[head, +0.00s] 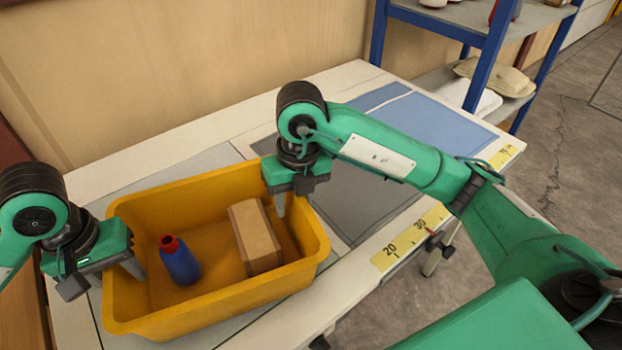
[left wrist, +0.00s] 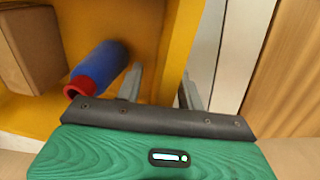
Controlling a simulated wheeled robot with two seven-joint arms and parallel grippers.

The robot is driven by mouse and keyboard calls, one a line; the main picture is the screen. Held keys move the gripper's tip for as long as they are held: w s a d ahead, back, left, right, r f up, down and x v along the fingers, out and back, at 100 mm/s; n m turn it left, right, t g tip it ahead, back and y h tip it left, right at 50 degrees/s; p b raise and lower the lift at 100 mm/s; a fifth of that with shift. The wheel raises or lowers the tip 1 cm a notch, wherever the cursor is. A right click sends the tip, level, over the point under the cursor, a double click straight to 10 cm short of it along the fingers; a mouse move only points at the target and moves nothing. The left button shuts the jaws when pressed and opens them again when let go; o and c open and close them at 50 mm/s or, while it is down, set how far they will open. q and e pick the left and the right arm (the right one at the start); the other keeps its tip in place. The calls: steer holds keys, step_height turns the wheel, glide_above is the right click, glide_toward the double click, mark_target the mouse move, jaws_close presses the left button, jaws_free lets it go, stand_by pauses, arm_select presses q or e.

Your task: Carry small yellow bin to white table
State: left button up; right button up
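The yellow bin (head: 215,299) is upright over the pale table (head: 215,128); contact with the tabletop is hidden. It holds a blue bottle with a red cap (head: 180,262) and a brown box (head: 254,236). My left gripper (head: 125,268) is at the bin's left wall. My right gripper (head: 283,203) is at the bin's right back wall, one finger visible inside. Its other finger is hidden, so its grip is unclear.
Grey-blue mats (head: 425,128) cover the table's right part, with yellow number strips (head: 410,238) along its front edge. A blue-framed shelf (head: 487,62) with goods stands behind right. A wooden wall (head: 160,70) is behind the table. Open floor (head: 565,150) lies right.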

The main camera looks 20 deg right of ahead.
arm_select(q)
steer(key=shift+r, duration=0.1)
steer(key=r, duration=0.7)
steer(key=a+r, duration=0.1)
steer(key=r, duration=0.3)
steer(key=shift+r, duration=0.35)
arm_select(e)
steer(key=shift+d, duration=0.1)
steer(key=r, duration=0.8)
steer(key=d+r, duration=0.1)
steer(key=r, duration=0.3)
steer(key=shift+w+d, duration=0.1)
